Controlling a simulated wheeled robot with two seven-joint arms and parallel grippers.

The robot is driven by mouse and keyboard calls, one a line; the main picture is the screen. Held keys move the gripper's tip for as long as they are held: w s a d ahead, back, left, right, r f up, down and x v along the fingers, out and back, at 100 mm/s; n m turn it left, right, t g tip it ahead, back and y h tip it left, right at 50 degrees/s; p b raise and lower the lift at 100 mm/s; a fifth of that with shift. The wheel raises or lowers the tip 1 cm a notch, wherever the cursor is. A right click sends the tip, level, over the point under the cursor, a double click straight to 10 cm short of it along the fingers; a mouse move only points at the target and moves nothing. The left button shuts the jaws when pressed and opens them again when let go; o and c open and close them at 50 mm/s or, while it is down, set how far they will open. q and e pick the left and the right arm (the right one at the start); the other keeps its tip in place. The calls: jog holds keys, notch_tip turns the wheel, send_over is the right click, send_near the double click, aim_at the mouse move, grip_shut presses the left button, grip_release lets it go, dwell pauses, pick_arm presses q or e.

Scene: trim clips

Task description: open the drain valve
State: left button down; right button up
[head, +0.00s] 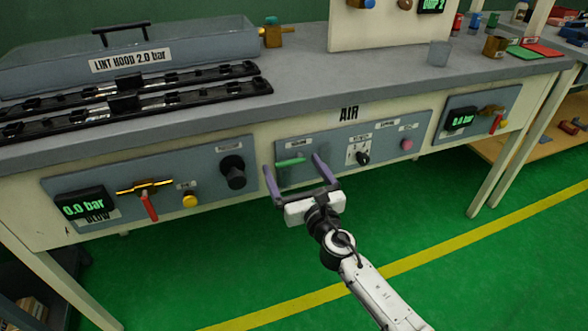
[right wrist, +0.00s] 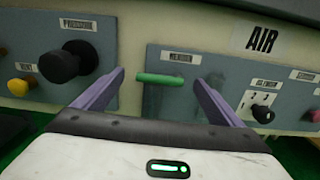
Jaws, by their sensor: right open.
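My right gripper (head: 292,161) is open in front of the AIR panel, its two purple fingers spread either side of a green lever (head: 291,162). In the right wrist view the green lever (right wrist: 168,79) lies level between the fingertips, nearer the left one; I see no grip on it. The label above it is too small to read surely. No label clearly reads drain. Brass valves with red handles show on the BLOW panel (head: 148,203) and the right panel (head: 495,124). A brass fitting with a green handle (head: 273,31) stands by the lint hood. My left gripper is out of view.
Left of the gripper are a black knob (head: 234,171) and a yellow knob (head: 190,200). Right of it are a selector knob (head: 363,157) and a pink button (head: 407,144). The bench top (head: 300,88) overhangs the panels. The green floor in front is clear.

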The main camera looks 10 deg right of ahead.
jog(key=shift+s+d, duration=0.1)
jog(key=shift+s, duration=0.35)
pick_arm(q)
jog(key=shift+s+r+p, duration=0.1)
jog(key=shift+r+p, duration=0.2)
jog(key=shift+p, duration=0.45)
pick_arm(e)
jog(key=s+d, duration=0.1)
jog(key=s, duration=0.8)
jog(key=shift+d, duration=0.4)
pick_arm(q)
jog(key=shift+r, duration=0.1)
pick_arm(e)
jog(key=shift+s, duration=0.1)
